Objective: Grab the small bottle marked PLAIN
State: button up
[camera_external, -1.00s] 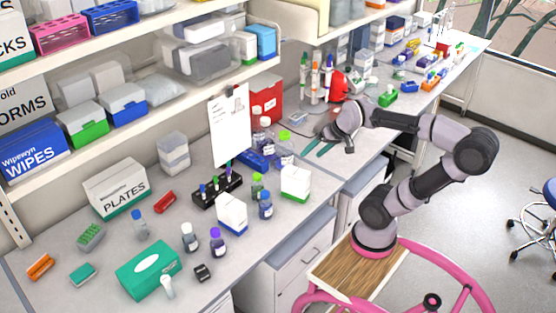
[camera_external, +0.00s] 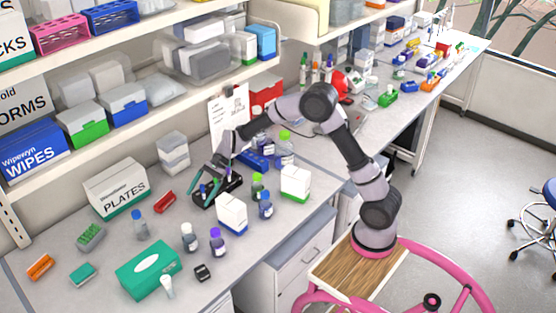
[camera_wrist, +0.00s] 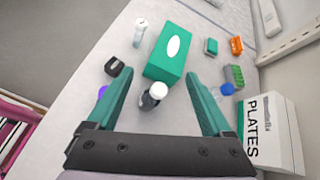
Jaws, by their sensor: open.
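Several small bottles stand on the bench, and no label reading PLAIN is legible. A white-capped dark bottle (camera_external: 189,238) stands upright near the front; in the wrist view this white-capped bottle (camera_wrist: 154,96) lies between my fingers' lines, not gripped. A purple-capped bottle (camera_external: 217,242) is to its right, its cap partly hidden by a finger in the wrist view (camera_wrist: 102,91). A blue-capped bottle (camera_external: 139,226) is to its left and also shows in the wrist view (camera_wrist: 227,90).
A green tissue box (camera_external: 150,268) and small black object (camera_external: 203,273) are near the white-capped bottle. The PLATES box (camera_external: 116,187) stands left. White cartons (camera_external: 231,213) and green- and blue-capped bottles (camera_external: 265,206) are right. A clipboard sheet (camera_external: 230,112) stands behind.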

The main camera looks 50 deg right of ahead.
aim_at(185, 230)
jog(key=w+a+f+m, duration=0.1)
jog(key=a+f, duration=0.1)
jog(key=w+a+f+m+y, duration=0.1)
jog(key=a+f, duration=0.1)
jog(key=f, duration=0.1)
jog(key=w+a+f+m+y, duration=0.1)
jog(key=a+f, duration=0.2)
jog(key=shift+w+g, duration=0.1)
jog(key=shift+g, duration=0.3)
jog(key=shift+f, duration=2.4)
notch_tip(185, 230, down, 3)
jog(key=shift+r, duration=0.1)
jog(key=x, duration=0.2)
jog(key=shift+a, duration=0.5)
jog(key=shift+r, duration=0.1)
jog(key=shift+c, duration=0.2)
grip_shut()
